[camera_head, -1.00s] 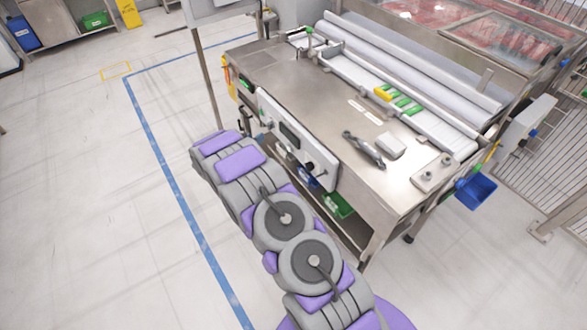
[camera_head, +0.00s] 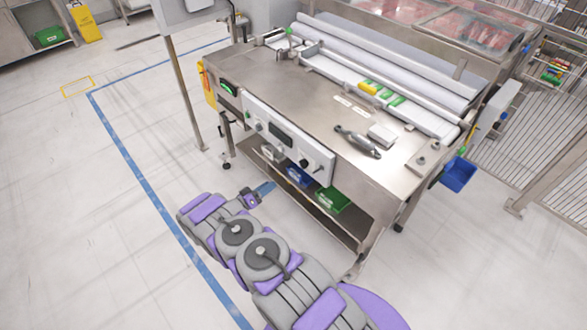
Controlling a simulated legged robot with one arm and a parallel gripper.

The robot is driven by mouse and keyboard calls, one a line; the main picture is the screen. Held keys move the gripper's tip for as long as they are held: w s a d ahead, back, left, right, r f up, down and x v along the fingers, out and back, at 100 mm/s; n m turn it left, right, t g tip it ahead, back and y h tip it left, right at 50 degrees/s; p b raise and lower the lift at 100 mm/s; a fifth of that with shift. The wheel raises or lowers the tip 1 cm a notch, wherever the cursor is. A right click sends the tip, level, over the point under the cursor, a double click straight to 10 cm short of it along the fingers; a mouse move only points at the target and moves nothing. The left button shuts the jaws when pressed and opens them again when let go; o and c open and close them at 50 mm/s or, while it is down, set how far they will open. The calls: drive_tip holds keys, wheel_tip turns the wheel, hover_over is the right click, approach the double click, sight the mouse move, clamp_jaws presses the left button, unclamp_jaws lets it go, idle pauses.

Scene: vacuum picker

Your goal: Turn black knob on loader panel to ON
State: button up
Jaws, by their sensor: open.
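The loader panel (camera_head: 262,118) is a white plate on the front side of the steel table, with a dark display (camera_head: 281,134) in its middle. A black knob (camera_head: 304,163) sits toward the panel's right end, with a smaller dark control just right of it. The knob's pointer and markings are too small to read. My gripper (camera_head: 262,189) shows small at the far end of my arm, below the panel's left part and apart from it. It is open with nothing seen in it; its fingers are hard to make out.
The steel table (camera_head: 285,80) carries a dark metal tool (camera_head: 358,142), a pale block (camera_head: 382,134) and rollers. Blue (camera_head: 299,175) and green (camera_head: 332,199) bins sit on its lower shelf. A thin post (camera_head: 186,95) stands at its left. The floor to the left is open.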

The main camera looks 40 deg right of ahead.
drive_tip(key=b, duration=0.2)
approach(303, 164)
drive_tip(key=d, duration=0.5)
drive_tip(key=shift+w+d+f+b, duration=0.1)
drive_tip(key=shift+w+d+b, duration=0.2)
drive_tip(key=shift+d, duration=0.45)
drive_tip(key=shift+w+d+f+b, duration=0.15)
drive_tip(key=shift+w+d, duration=0.2)
drive_tip(key=shift+d, duration=0.4)
drive_tip(key=shift+a+r, duration=0.1)
drive_tip(key=shift+a, duration=0.2)
drive_tip(key=c, duration=0.4)
clamp_jaws()
